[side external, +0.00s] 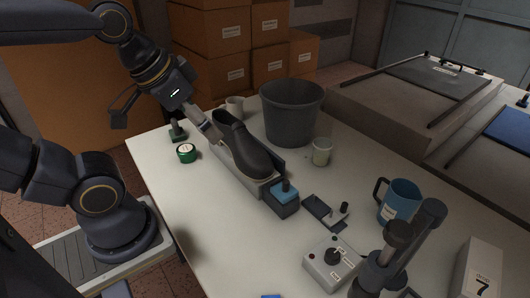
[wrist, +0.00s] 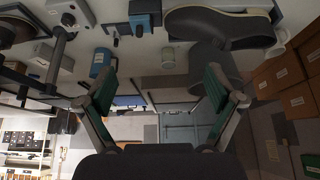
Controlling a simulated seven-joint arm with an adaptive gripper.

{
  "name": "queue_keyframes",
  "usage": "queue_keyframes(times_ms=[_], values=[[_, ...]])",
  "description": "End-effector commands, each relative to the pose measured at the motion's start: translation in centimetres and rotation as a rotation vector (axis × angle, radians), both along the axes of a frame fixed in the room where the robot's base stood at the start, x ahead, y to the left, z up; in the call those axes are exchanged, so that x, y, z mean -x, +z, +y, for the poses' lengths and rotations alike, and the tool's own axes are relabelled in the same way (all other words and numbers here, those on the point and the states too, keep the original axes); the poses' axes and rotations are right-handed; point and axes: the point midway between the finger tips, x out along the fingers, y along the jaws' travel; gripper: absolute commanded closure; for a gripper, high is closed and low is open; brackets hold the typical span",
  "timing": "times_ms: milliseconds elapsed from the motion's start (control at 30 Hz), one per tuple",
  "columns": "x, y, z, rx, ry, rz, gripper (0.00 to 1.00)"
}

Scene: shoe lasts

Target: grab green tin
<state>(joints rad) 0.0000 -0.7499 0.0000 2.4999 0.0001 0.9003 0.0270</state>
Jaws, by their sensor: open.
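The green tin (side external: 186,153) is small and round with a pale mark on its lid. It lies on the left part of the white table in the side external view, left of the dark boot (side external: 240,146). My gripper (side external: 160,120) is above and behind the tin in that view, apart from it. In the wrist view, my gripper (wrist: 160,88) has its two green-padded fingers spread wide, with nothing between them. I cannot make out the tin in the wrist view.
The boot rests on a holder beside a grey bucket (side external: 291,112), white mug (side external: 234,107) and pale cup (side external: 322,151). A blue mug (side external: 398,201) and lever box (side external: 332,262) stand right. The table's near left is clear.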

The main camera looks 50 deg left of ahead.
Motion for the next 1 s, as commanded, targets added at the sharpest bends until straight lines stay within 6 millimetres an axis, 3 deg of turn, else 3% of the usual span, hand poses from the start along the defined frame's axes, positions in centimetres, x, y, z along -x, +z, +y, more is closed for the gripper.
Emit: queue_keyframes(times_ms=[133,267,433,567,700,800,900,1000], values=[[-0.7,1.5,0.0,-0.071,-0.137,-0.028,0.08],[-4.0,3.2,2.1,-0.152,-0.244,0.011,0.08],[-8.3,2.9,8.0,-0.199,-0.26,0.119,0.08],[-10.4,0.4,15.4,-0.188,-0.215,0.237,0.08],[-9.8,-4.1,23.7,-0.123,-0.113,0.361,0.08],[-8.0,-7.4,27.8,-0.06,-0.021,0.426,0.08],[-5.9,-9.9,29.9,-0.007,0.044,0.473,0.08],[-4.6,-11.2,30.7,0.023,0.077,0.495,0.08]])
